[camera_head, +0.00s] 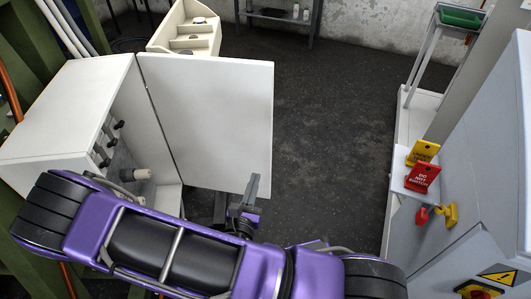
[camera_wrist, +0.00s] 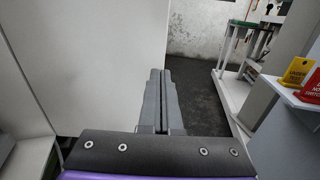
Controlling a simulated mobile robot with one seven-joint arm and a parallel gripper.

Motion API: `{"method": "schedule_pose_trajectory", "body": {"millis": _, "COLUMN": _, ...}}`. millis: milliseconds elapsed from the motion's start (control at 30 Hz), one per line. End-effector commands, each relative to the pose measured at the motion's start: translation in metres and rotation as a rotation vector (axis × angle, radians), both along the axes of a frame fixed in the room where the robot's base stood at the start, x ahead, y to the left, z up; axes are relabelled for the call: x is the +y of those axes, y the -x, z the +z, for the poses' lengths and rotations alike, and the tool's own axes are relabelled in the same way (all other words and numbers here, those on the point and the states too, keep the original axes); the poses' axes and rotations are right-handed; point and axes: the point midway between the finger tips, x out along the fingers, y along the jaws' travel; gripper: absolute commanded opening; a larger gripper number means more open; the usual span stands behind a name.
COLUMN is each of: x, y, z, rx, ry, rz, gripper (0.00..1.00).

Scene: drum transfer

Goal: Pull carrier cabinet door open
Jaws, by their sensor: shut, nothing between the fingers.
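The carrier cabinet (camera_head: 60,125) is a white box at the left of the head view. Its white door (camera_head: 212,115) stands swung wide open to the right of the box. The inside shows several dark knobs and a pale cylindrical fitting (camera_head: 135,175). My gripper (camera_head: 252,188) is at the door's lower right corner in the head view; I cannot tell if it touches the door. In the wrist view my gripper's grey fingers (camera_wrist: 159,78) are together with nothing between them, and the door (camera_wrist: 105,65) fills the left side behind them.
A grey cabinet (camera_head: 480,150) stands at the right with yellow and red tags (camera_head: 422,165) on a small shelf. A cream bin (camera_head: 187,30) is behind the door. A stand with a green tray (camera_head: 460,17) is at the back right. The dark floor (camera_head: 335,120) between is clear.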

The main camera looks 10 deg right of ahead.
Motion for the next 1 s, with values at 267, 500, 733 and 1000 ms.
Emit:
{"method": "schedule_pose_trajectory", "body": {"millis": 267, "x": -0.006, "y": -0.021, "z": -0.004, "rx": 0.013, "ry": 0.018, "rz": 0.022, "gripper": 0.00}}
{"method": "schedule_pose_trajectory", "body": {"millis": 500, "x": -0.028, "y": -0.068, "z": -0.004, "rx": 0.010, "ry": 0.017, "rz": 0.019, "gripper": 0.00}}
{"method": "schedule_pose_trajectory", "body": {"millis": 733, "x": -0.044, "y": -0.107, "z": -0.005, "rx": 0.011, "ry": 0.016, "rz": 0.020, "gripper": 0.00}}
{"method": "schedule_pose_trajectory", "body": {"millis": 1000, "x": -0.053, "y": -0.126, "z": -0.005, "rx": 0.012, "ry": 0.015, "rz": 0.022, "gripper": 0.00}}
